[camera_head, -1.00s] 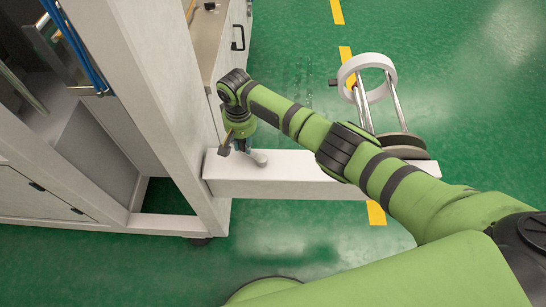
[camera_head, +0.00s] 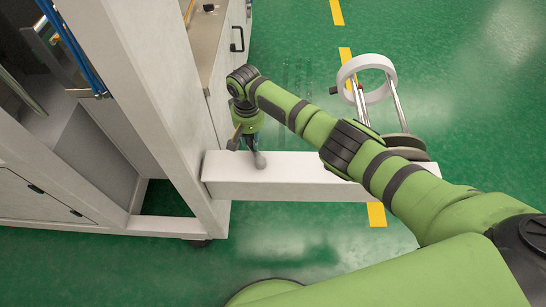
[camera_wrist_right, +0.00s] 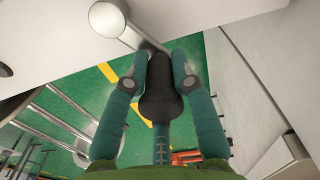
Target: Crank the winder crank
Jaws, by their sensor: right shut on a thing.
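The winder crank shows in the right wrist view as a grey metal arm with a round hub (camera_wrist_right: 106,18) and a dark handle (camera_wrist_right: 160,100). The hub sits on the side of a white beam. My right gripper (camera_wrist_right: 159,76) has its teal fingers on both sides of the dark handle and is shut on it. In the head view, the right gripper (camera_head: 252,147) is at the left part of the beam, and the crank's grey end (camera_head: 260,160) shows beside it. The handle is mostly hidden there. My left gripper is not in view.
The white beam (camera_head: 300,185) runs right from the machine frame (camera_head: 150,110). A white ring (camera_head: 352,68) on metal rods and a dark disc stand behind my right arm. A cabinet with a black handle (camera_head: 238,38) is at the back.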

